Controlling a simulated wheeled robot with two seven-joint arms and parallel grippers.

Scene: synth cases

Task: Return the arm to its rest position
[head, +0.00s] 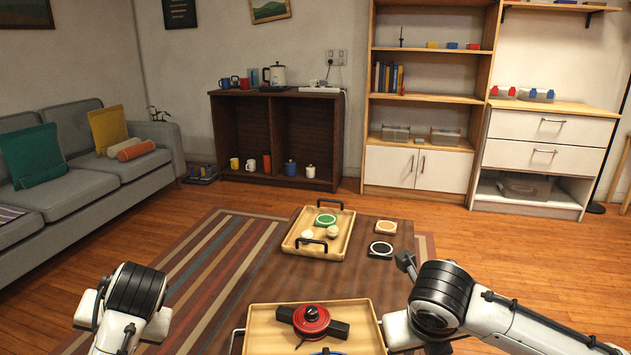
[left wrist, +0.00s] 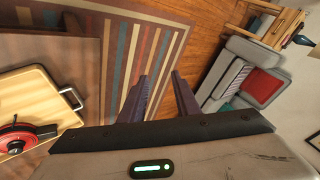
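My left arm (head: 133,295) is at the lower left of the head view, left of the near tray, and its fingers are hidden there. In the left wrist view my left gripper (left wrist: 158,77) has its two dark fingers apart, with nothing between them, above the striped rug. My right arm (head: 440,298) comes in from the lower right, over the table's right side. A small dark part (head: 405,262) shows at its far end, too little to tell how its fingers stand.
The near wooden tray (head: 262,318) bears a red and black round object (head: 311,320). Behind it on the brown table (head: 300,280) is another tray (head: 346,222) with a green ring and white pieces. Two coasters (head: 381,249) (head: 386,227) lie beside it. A grey sofa (head: 95,175) stands left.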

